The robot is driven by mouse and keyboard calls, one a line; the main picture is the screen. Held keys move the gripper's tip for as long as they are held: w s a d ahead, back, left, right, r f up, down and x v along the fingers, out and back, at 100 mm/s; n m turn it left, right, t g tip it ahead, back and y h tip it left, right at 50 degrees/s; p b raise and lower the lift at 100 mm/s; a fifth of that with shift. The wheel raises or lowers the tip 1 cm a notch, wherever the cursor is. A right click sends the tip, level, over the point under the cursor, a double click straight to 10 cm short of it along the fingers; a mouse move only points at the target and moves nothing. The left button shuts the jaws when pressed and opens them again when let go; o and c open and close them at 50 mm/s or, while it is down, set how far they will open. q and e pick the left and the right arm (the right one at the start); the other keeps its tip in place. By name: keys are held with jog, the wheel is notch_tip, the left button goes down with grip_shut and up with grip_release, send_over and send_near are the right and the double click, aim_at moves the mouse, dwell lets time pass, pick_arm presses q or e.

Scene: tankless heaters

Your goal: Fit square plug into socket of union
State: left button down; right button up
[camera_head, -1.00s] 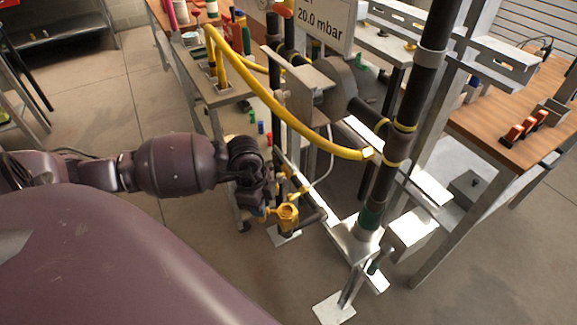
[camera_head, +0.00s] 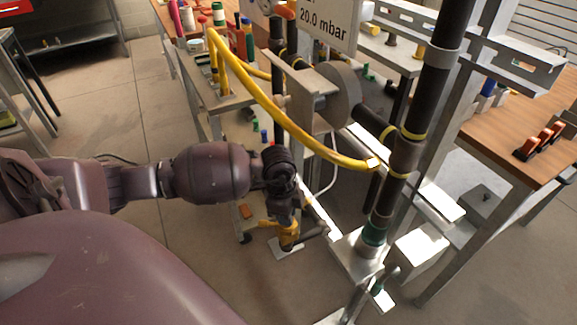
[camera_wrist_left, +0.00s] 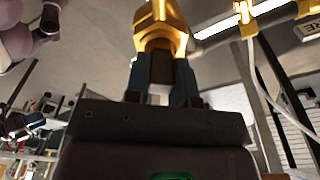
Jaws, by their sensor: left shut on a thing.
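My left gripper (camera_head: 285,222) hangs at the lower end of its arm, over a yellow brass fitting (camera_head: 288,238) low on the pipe stand. In the left wrist view its two blue fingers (camera_wrist_left: 162,85) are shut on a dark, square-sided piece, which I take for the square plug (camera_wrist_left: 161,68). A brass hex body, apparently the union (camera_wrist_left: 161,30), lies straight beyond the fingertips, in line with the plug. The plug's far end is hidden, so I cannot tell whether it sits in the socket. My right gripper is in neither view.
A yellow hose (camera_head: 270,105) arches over the work area to the upright black pipe (camera_head: 410,150). A grey metal base (camera_head: 350,245) stands right of the gripper. A wooden bench (camera_head: 500,150) is at the right. Open floor (camera_head: 110,90) lies at the left.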

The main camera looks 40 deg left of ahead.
pick_arm(q)
jog(key=shift+r, duration=0.15)
jog(key=c, duration=1)
grip_release()
jog(key=shift+o, duration=0.2)
